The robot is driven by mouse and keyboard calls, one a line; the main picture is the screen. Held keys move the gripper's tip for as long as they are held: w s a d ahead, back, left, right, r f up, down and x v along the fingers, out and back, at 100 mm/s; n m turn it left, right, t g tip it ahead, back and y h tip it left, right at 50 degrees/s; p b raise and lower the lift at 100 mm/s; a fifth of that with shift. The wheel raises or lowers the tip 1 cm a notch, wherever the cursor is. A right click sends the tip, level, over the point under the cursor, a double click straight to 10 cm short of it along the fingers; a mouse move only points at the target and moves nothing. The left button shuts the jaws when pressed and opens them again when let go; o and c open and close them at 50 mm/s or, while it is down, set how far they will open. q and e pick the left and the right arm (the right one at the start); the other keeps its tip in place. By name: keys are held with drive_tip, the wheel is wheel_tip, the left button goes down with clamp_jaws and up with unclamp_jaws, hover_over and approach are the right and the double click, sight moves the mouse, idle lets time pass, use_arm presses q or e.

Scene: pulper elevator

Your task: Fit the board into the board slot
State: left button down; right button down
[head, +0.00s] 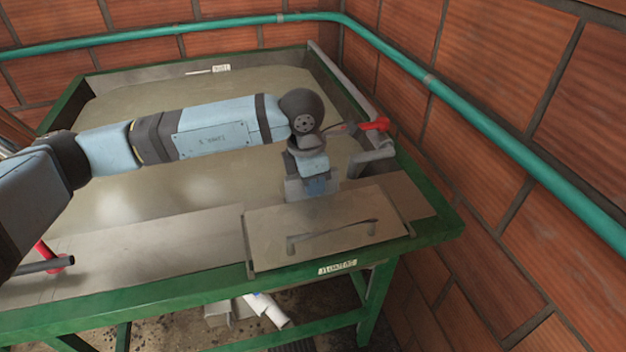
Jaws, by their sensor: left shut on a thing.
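The board (330,222) is a flat grey-brown plate with a dark bar handle on its face. It is at the front right of the green-framed tank, tilted back, with its lower edge near the front rim. My left gripper (314,188) is at the board's upper edge, shut on it; its fingertips are mostly hidden. The board slot appears to be at the front rim, with a dark upright guide (247,245) at the board's left side. Whether the board's lower edge sits inside the slot I cannot tell. My right gripper is not in view.
The tank holds murky liquid (225,100) inside a green frame (140,300). A red valve handle (375,124) and grey pipe stand at the right rim. A teal pipe (520,155) runs along the brick walls. A label (337,267) is on the front rim.

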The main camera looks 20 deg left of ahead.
use_arm(q)
drive_tip(key=shift+f, duration=0.2)
drive_tip(key=c, duration=1.1)
unclamp_jaws()
drive_tip(key=shift+r, duration=0.1)
drive_tip(key=shift+r, duration=0.2)
drive_tip(key=r, duration=0.4)
drive_tip(key=r+b, duration=0.1)
drive_tip(key=r, duration=0.3)
drive_tip(key=s+a+r+b, duration=0.1)
drive_tip(key=r, duration=0.2)
drive_tip(key=shift+a+r, duration=0.1)
drive_tip(key=shift+r, duration=0.3)
drive_tip(key=shift+w, duration=0.1)
